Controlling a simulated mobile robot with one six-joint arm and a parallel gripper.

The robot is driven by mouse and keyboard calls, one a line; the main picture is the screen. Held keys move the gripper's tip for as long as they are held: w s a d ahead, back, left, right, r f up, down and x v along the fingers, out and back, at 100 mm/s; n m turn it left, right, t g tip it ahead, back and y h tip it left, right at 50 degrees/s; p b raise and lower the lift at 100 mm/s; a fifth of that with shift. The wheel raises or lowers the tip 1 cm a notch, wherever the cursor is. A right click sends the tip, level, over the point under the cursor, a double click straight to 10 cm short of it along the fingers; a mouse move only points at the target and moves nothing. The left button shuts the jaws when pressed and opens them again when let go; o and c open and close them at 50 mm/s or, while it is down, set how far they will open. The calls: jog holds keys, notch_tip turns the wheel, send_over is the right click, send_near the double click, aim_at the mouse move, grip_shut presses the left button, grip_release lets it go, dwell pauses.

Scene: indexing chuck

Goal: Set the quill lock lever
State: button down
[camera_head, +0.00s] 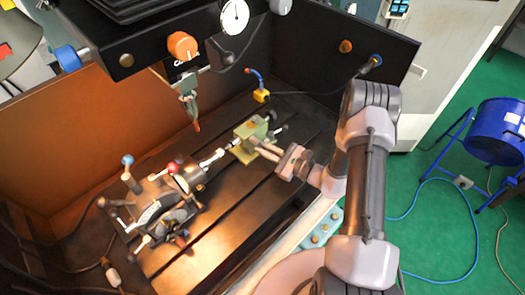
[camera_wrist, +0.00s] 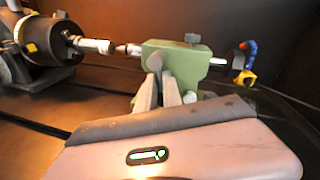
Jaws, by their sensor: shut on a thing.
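The green tailstock (camera_head: 244,141) stands on the slotted table. In the wrist view, its green body (camera_wrist: 203,60) fills the middle, just beyond my fingers. My gripper (camera_head: 262,147) reaches its front side from the right. In the wrist view, my gripper (camera_wrist: 161,78) has its two fingers close together at the near face of the tailstock, shut on the quill lock lever. The fingertips hide most of the lever, so its angle cannot be told. The tailstock's quill and centre (camera_wrist: 128,49) point left toward the workpiece.
The indexing chuck (camera_head: 165,200), with red and blue knobs, stands left of the tailstock. A bright workpiece (camera_head: 212,157) lies between them. A blue hose with a yellow block (camera_head: 261,96) stands behind the tailstock. The machine head with an orange knob (camera_head: 182,46) hangs above.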

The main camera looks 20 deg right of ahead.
jog(key=n+b, duration=0.1)
jog(key=n+h+b, duration=0.1)
jog(key=n, duration=0.1)
jog(key=d+n+b, duration=0.1)
jog(key=n, duration=0.1)
jog(key=shift+w+r, duration=0.25)
jog(key=shift+w, duration=0.05)
jog(key=shift+d+r+n+h+b, duration=0.15)
jog(key=shift+n+h+b, duration=0.1)
jog(key=shift+n+b, duration=0.35)
jog(key=shift+r+n+h+b, duration=0.15)
jog(key=shift+n+h+b, duration=0.1)
jog(key=shift+n+b, duration=0.35)
jog(key=shift+w+r+n+b, duration=0.1)
jog(key=shift+r+n+b, duration=0.15)
jog(key=shift+n+b, duration=0.35)
jog(key=shift+r+h, duration=0.1)
jog(key=shift+h, duration=0.2)
jog(key=c, duration=1.5)
grip_release()
jog(key=shift+d, duration=0.1)
